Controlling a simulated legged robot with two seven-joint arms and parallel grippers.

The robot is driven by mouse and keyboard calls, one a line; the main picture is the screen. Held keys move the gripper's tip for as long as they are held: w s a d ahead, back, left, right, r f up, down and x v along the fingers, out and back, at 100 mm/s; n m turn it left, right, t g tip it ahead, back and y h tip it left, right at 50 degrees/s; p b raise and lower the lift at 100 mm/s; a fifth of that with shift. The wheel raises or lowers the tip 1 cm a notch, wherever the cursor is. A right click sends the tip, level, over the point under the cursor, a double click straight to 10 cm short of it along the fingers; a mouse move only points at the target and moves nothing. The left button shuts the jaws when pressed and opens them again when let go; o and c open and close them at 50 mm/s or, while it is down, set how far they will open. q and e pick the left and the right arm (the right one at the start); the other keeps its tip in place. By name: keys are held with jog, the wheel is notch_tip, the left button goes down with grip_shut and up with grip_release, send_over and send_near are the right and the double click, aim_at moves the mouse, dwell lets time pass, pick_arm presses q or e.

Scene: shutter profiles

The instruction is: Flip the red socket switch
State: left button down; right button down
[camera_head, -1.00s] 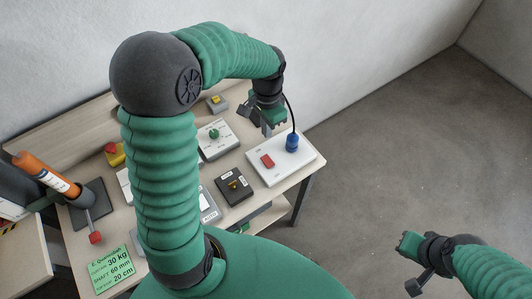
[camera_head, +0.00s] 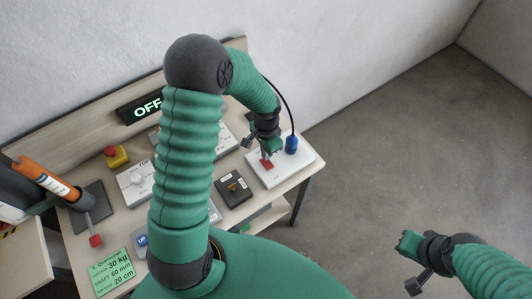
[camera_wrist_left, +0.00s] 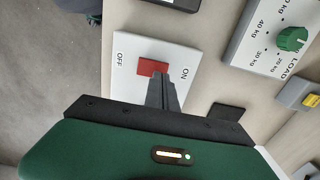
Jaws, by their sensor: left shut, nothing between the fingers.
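The red socket switch (camera_head: 267,167) sits on a white socket panel (camera_head: 300,165) at the right end of the table. In the left wrist view the red switch (camera_wrist_left: 152,67) lies between the printed words OFF and ON. My left gripper (camera_head: 265,157) is shut and empty, pointing down at the switch. In the left wrist view its fingertips (camera_wrist_left: 157,74) overlap the switch's edge on the ON side; I cannot tell whether they touch. My right gripper (camera_head: 404,246) is over the floor at right, far from the panel; its jaws are too unclear to read.
A blue plug (camera_head: 291,144) with a black cable stands on the panel beside the switch. A black box (camera_head: 234,188) lies left of the panel. A green dial (camera_wrist_left: 292,39) shows in the left wrist view. A display reading OFF (camera_head: 147,107) stands at the back.

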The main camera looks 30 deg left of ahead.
pick_arm(q)
jog(key=shift+a+f, duration=0.1)
jog(key=shift+f, duration=0.55)
jog(key=shift+s, duration=0.1)
jog(key=shift+s+d+r+p, duration=0.15)
jog(key=shift+d+p, duration=0.2)
jog(key=shift+d, duration=0.25)
jog(key=shift+s+d, duration=0.1)
jog(key=shift+d, duration=0.05)
jog(key=shift+r, duration=0.1)
